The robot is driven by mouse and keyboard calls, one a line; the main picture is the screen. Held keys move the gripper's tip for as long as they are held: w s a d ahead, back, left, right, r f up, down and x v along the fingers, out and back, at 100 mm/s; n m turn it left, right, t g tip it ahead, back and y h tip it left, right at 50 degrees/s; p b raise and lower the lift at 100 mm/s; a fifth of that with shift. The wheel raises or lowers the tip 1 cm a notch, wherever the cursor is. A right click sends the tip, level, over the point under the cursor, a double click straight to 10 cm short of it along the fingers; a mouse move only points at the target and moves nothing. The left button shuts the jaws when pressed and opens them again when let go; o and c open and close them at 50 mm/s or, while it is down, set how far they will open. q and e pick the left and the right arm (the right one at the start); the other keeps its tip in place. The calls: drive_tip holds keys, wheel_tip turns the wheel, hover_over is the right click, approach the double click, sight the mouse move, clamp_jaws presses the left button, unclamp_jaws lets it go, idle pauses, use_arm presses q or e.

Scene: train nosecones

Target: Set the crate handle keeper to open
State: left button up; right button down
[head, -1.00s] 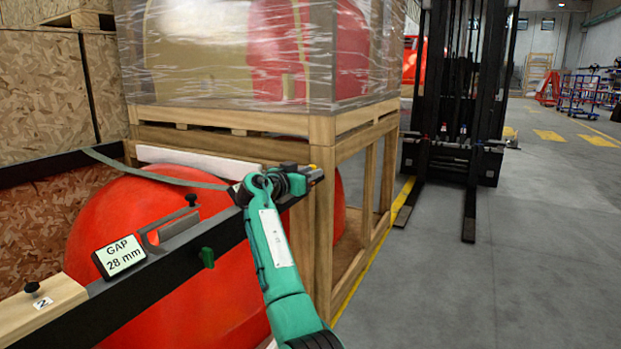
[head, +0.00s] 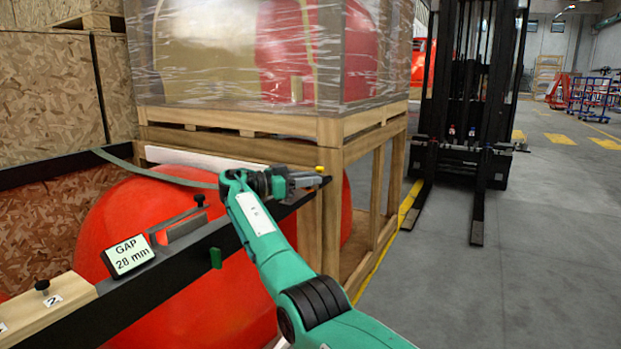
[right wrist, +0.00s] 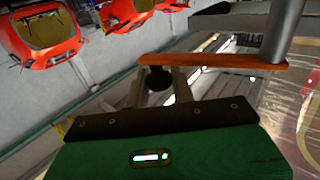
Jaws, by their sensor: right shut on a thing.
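My right gripper (head: 318,181) is at the far end of the black rail, in front of the wooden crate post. In the right wrist view its fingers (right wrist: 155,84) are shut on a dark round knob (right wrist: 158,77). An orange-brown bar (right wrist: 212,61) runs across just above the knob, with a grey cylinder beside its right end. This bar and knob look like the handle keeper, but I cannot tell for sure. In the head view the gripper hides most of them; a small yellow piece (head: 320,169) shows above the fingertips. My left gripper is out of view.
The black rail (head: 185,270) carries a display (head: 129,255) reading GAP 28 mm and a green tab (head: 216,258). A red nosecone (head: 110,225) sits behind it. A wrapped crate on a wooden frame (head: 335,240) stands behind.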

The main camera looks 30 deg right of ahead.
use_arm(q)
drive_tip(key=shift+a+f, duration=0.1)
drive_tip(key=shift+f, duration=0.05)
use_arm(e)
drive_tip(key=shift+a+m+g, duration=0.2)
drive_tip(key=shift+m+g, duration=0.1)
drive_tip(key=shift+g, duration=0.1)
drive_tip(key=c, duration=1.2)
unclamp_jaws()
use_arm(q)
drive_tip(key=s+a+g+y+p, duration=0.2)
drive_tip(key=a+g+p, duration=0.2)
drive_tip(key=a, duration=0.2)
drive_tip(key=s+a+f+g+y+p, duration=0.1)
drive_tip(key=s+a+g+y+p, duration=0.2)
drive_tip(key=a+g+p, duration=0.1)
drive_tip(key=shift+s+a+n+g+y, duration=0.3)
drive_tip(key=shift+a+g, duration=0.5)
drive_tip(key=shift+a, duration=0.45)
use_arm(e)
wheel_tip(320, 180, up, 20)
